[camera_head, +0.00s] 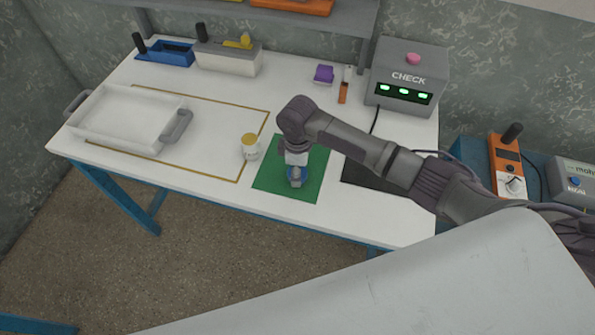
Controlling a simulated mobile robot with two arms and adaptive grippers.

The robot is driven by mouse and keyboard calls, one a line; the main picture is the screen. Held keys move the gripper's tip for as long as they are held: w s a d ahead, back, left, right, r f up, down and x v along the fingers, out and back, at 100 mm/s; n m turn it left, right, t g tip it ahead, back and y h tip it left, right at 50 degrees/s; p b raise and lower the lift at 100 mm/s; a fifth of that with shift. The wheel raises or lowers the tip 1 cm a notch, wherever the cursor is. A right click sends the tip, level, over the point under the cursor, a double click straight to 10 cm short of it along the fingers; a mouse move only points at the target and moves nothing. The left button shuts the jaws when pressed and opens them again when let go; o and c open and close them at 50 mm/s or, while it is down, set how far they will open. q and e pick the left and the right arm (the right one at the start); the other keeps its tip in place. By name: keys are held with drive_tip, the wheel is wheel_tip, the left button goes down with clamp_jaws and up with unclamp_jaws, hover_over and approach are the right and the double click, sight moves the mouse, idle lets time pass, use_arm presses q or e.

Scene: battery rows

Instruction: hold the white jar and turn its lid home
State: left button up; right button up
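A small white container with a yellow top (250,147) stands upright on the white table, just left of the green mat (268,183). It looks like the white jar, but it is too small to tell whether the yellow is a lid. My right gripper (296,181) points down over the green mat, to the right of that container and apart from it. A blue and grey shape shows at its fingers. I cannot tell whether this is part of the gripper or a held thing. My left gripper is not in view.
A white tray with grey handles (110,138) stands on the table at left. A grey CHECK box (407,78) with three green lights stands at back right.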

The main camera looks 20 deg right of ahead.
drive_tip(key=shift+r, duration=0.15)
drive_tip(key=r, duration=0.4)
drive_tip(key=shift+s+b, duration=0.3)
drive_tip(key=shift+b, duration=0.1)
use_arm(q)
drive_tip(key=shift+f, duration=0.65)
use_arm(e)
drive_tip(key=s+d+r, duration=0.2)
drive_tip(key=s+r, duration=0.4)
drive_tip(key=s, duration=0.4)
drive_tip(key=shift+s+d+r, duration=0.3)
drive_tip(key=shift+s+r, duration=0.05)
drive_tip(key=shift+s, duration=0.05)
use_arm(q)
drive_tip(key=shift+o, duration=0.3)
